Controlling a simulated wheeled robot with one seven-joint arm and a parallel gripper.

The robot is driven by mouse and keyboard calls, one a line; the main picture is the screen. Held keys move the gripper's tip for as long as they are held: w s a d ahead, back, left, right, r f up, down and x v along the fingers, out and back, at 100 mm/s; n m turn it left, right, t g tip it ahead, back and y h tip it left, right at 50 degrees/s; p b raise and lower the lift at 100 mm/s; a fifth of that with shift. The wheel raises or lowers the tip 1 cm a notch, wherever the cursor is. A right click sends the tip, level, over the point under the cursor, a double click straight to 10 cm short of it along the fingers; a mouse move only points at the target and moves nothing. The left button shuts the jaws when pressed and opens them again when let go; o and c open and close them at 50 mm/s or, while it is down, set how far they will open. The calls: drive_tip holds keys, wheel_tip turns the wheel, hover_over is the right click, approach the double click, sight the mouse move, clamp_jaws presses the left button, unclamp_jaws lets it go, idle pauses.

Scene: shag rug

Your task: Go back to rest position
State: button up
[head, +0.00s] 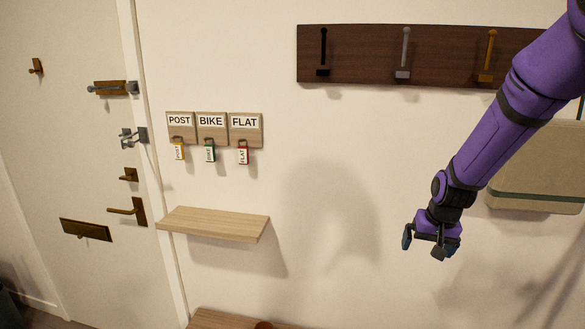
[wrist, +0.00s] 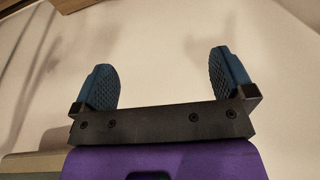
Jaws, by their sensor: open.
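My gripper (head: 424,250) hangs at the end of my purple arm, on the right side of the head view, with the bare wall behind it. It points downward and is empty. In the wrist view my gripper (wrist: 161,82) shows two blue, textured finger pads standing wide apart, with only pale wall between them. Nothing touches the fingers.
A wall shelf (head: 213,223) is left of my gripper. Above it, POST, BIKE and FLAT plaques (head: 212,134) hold tagged keys. A dark hook rail (head: 365,58) is above; a beige bag-like thing (head: 540,170) hangs behind my arm. A door (head: 70,150) stands left.

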drive_tip(key=s+a+r+n, duration=0.1)
drive_tip(key=s+r, duration=0.5)
drive_tip(key=r, duration=0.5)
drive_tip(key=s+a+r+n+t, duration=0.1)
drive_tip(key=s+r, duration=0.5)
drive_tip(key=s, duration=0.6)
drive_tip(key=s+a+r+t, duration=0.1)
drive_tip(key=s+r, duration=0.5)
drive_tip(key=s, duration=0.5)
drive_tip(key=shift+s+n, duration=0.35)
drive_tip(key=shift+n, duration=0.05)
